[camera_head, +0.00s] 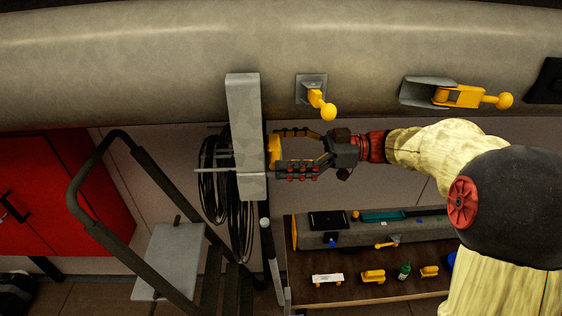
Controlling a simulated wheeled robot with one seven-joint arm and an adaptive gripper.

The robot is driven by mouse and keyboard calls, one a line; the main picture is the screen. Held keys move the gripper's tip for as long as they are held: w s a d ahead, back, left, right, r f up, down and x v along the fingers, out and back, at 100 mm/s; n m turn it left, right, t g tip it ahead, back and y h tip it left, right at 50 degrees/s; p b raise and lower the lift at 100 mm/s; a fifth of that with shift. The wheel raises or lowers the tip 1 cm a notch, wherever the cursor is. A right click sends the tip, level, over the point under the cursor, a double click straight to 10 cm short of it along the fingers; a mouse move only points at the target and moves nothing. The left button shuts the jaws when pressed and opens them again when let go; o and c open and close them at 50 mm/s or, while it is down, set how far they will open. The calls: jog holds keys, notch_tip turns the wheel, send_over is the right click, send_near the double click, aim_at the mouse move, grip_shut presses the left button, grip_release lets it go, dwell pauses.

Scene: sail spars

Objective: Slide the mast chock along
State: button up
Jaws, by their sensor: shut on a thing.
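A tall grey block (245,125) stands upright in front of the large grey cylinder (150,55), left of the picture's middle. A yellow piece (274,150) shows on its right side. I cannot tell for certain which of these is the mast chock. My gripper (281,153) reaches in from the right, its fingers pointing left. It is shut on the yellow piece, beside the block. The fingers partly hide the yellow piece, and how it joins the block cannot be made out.
Two yellow handles on grey plates, one ball-ended lever (327,111) and one latch (460,97), stick out from the cylinder above my arm. Black cable coils (212,195) hang behind the block. A step ladder (168,262) stands lower left. A shelf (340,291) with small items is below.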

jog(key=shift+w+r, duration=0.1)
jog(key=shift+r, duration=0.05)
jog(key=o, duration=1.3)
jog(key=shift+o, duration=0.6)
jog(key=shift+w, duration=0.2)
jog(key=shift+d, duration=0.15)
jog(key=d, duration=1.1)
jog(key=shift+s+d, duration=0.2)
jog(key=shift+d, duration=0.2)
